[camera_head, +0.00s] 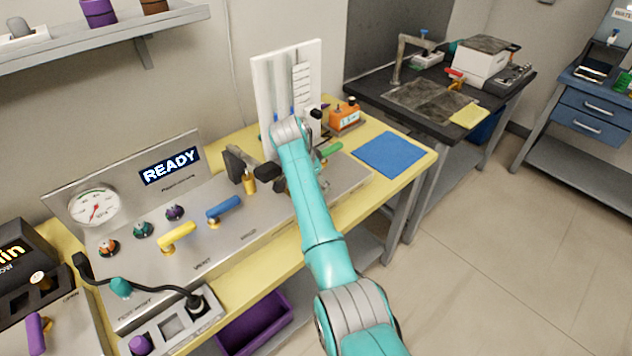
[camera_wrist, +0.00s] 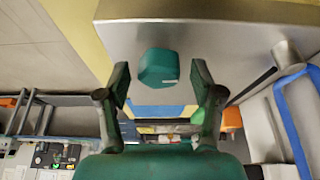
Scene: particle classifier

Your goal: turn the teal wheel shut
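In the wrist view a teal, faceted wheel (camera_wrist: 158,68) with a small pale mark stands against a grey metal surface. My gripper (camera_wrist: 160,86) is open, with one finger on each side of the wheel. Gaps show between both fingers and the wheel, so it is not gripped. In the head view my teal arm reaches over the right part of the grey console (camera_head: 247,236). My arm hides part of that area, and I cannot make out this wheel there. The wheel's turn position cannot be told.
Yellow (camera_head: 178,238) and blue (camera_head: 223,207) levers stand on the console, left of my arm. A green handle (camera_head: 331,149) is right of it. A white upright panel (camera_head: 270,90) rises behind. A blue mat (camera_head: 390,154) lies flat on the bench's right end.

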